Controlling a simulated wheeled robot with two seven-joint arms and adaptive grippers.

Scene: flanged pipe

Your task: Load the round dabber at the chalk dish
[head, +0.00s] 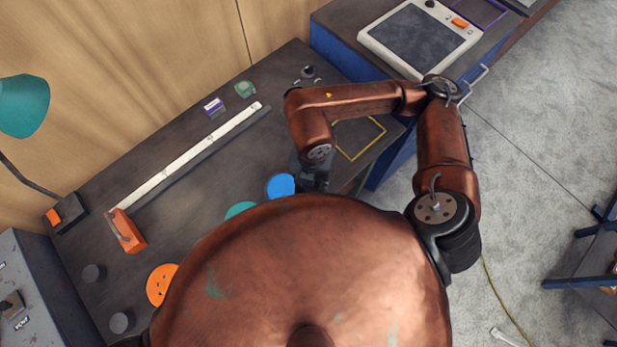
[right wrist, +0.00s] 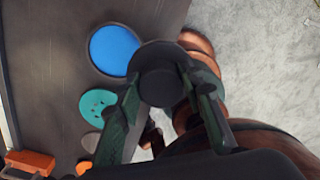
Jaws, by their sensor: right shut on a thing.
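The chalk dish (head: 281,186) is a dark-rimmed round dish filled with bright blue. It sits near the front of the dark bench, and in the right wrist view (right wrist: 113,50) it is at upper left. My right gripper (head: 314,178) is just right of the dish in the head view. It is shut on the round dabber (right wrist: 161,77), a dark round piece between the fingers. The dabber's edge overlaps the dish's right rim in the wrist view; I cannot tell its height or whether they touch. The dabber's underside is hidden. My left gripper is not in view.
A teal disc with holes (right wrist: 97,106) lies beside the dish, an orange disc (head: 162,284) farther left. A yellow outlined square (head: 372,151) is empty where visible.

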